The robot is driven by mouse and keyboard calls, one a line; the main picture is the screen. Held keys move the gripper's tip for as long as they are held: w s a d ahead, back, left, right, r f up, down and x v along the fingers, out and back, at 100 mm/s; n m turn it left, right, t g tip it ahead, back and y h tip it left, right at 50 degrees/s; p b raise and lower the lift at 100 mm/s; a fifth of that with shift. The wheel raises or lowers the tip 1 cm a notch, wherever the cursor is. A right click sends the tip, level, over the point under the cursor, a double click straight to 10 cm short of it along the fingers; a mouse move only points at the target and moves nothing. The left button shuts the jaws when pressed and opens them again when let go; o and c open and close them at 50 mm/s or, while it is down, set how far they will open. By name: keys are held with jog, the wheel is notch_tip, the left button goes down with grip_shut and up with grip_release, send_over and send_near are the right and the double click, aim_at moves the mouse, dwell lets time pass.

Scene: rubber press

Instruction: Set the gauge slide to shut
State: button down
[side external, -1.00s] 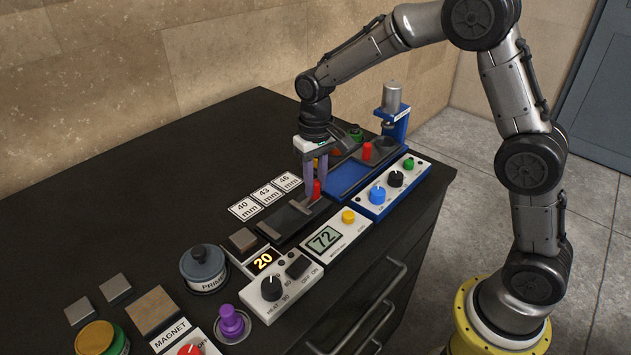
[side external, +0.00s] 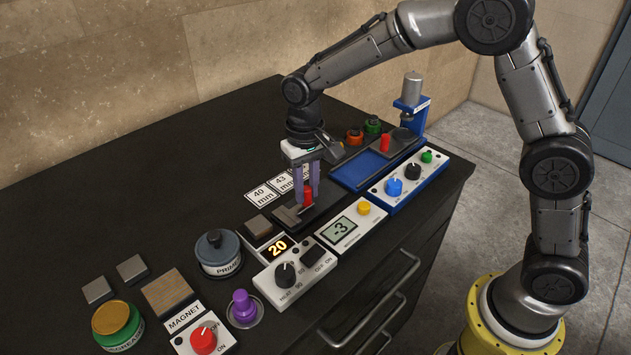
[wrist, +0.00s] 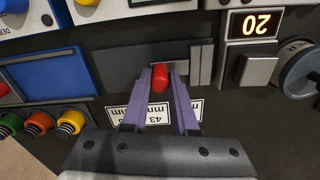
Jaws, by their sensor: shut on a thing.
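The gauge slide (side external: 321,208) is a dark track with a red knob (side external: 307,197) on its moving part. Grey jaws (side external: 287,215) sit at its left end in the side view and look close together in the wrist view (wrist: 201,64). The gauge box (side external: 352,218) beside it has a display (side external: 343,228) reading -3. My gripper (side external: 308,194) points down with its purple fingers shut on the red knob. In the wrist view my gripper (wrist: 160,80) has a finger on each side of the knob. The fingers partly hide it.
Label plates (side external: 262,194) lie behind the slide. A yellow button (side external: 364,208) is on the gauge box. A blue tray (side external: 352,174) with a red piece (side external: 385,143) is to the right. A heater panel (side external: 296,275) and grey pot (side external: 217,252) are to the left.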

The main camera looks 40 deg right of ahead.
jog(key=shift+a, duration=0.3)
jog(key=c, duration=1)
grip_release()
jog(key=o, duration=0.3)
jog(key=shift+d, duration=0.1)
jog(key=shift+r, duration=0.1)
notch_tip(320, 180, up, 14)
jog(key=shift+f, duration=0.15)
